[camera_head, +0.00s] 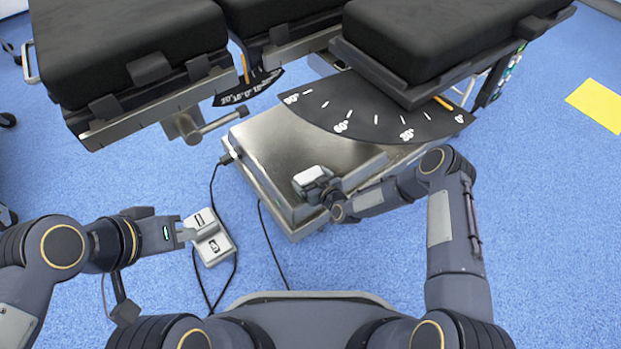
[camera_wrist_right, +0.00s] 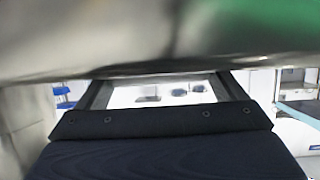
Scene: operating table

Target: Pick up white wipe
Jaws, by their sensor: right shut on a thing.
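A small white block-like thing (camera_head: 309,176), which I take to be the white wipe, is at my right gripper (camera_head: 318,188), above the metal base of the operating table. My right gripper is shut on it. The fingers and arm hide part of it, and I cannot tell whether it touches the metal below. My left gripper (camera_head: 188,231) is over the blue floor at the left, close beside a white foot pedal. Its finger gap is too small to make out. The right wrist view shows no clear view of the wipe.
The table's metal base (camera_head: 270,150) stands in the middle, under black cushions (camera_head: 130,40) and a dark angle scale (camera_head: 375,115). The white foot pedal (camera_head: 214,246) and its black cable (camera_head: 212,190) lie on the floor. A yellow patch (camera_head: 597,104) is at the right.

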